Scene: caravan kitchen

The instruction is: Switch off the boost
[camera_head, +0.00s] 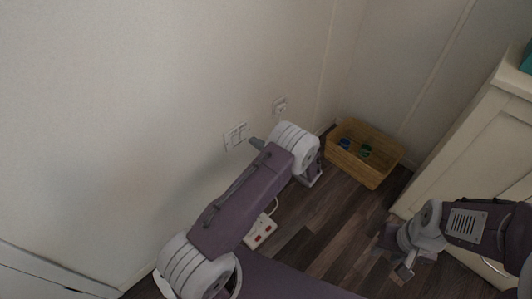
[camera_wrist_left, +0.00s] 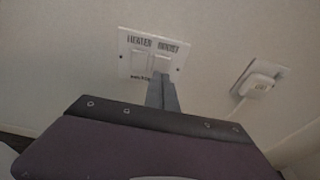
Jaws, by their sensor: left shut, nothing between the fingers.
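A white double switch plate (camera_wrist_left: 124,54) on the wall carries the words HEATER on the left and BOOST on the right. The boost switch (camera_wrist_left: 162,62) is the right one of its two rockers. My left gripper (camera_wrist_left: 158,78) is shut and empty, with its tips at the lower part of the boost switch, covering some of it. I cannot tell whether they touch it or which way the rocker is tipped. In the head view the plate (camera_head: 235,135) is on the wall just left of my left gripper (camera_head: 254,142). My right gripper (camera_head: 398,264) hangs over the floor, away from the wall.
A second white wall fitting (camera_wrist_left: 259,82) is to the right of the plate. A wicker basket (camera_head: 362,160) with small blue and green things stands in the corner. A white power strip with red switches (camera_head: 260,232) lies on the floor. A cream cabinet (camera_head: 478,145) is at the right.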

